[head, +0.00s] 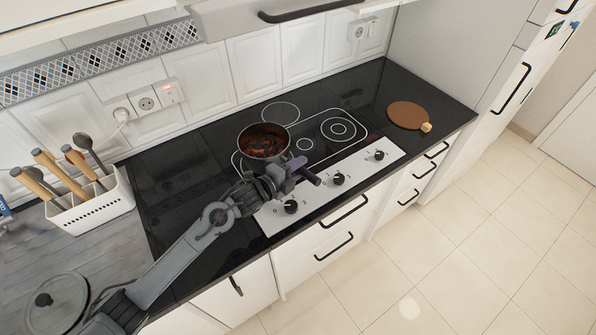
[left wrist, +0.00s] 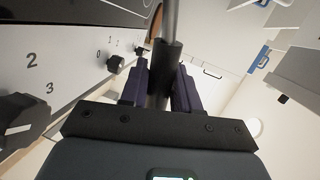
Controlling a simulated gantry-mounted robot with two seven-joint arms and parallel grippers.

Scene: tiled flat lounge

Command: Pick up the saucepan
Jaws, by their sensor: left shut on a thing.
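The saucepan (head: 264,141) is a dark round pan with reddish-brown contents, on the left part of the black cooktop in the head view. Its handle reaches toward the front edge, and its dark end (head: 308,176) shows past my gripper. My left gripper (head: 290,173) is shut on the handle. In the left wrist view my two purple-grey fingers (left wrist: 161,88) stand on either side of the handle (left wrist: 166,62). I cannot tell whether the pan's base touches the cooktop. My right gripper is in neither view.
The white control panel (head: 330,182) with black knobs lies below the gripper. A utensil holder (head: 93,211) stands at the left, and a pot lid (head: 56,303) lies at the lower left. A brown round board (head: 407,115) lies at the right. The cooktop's right part is clear.

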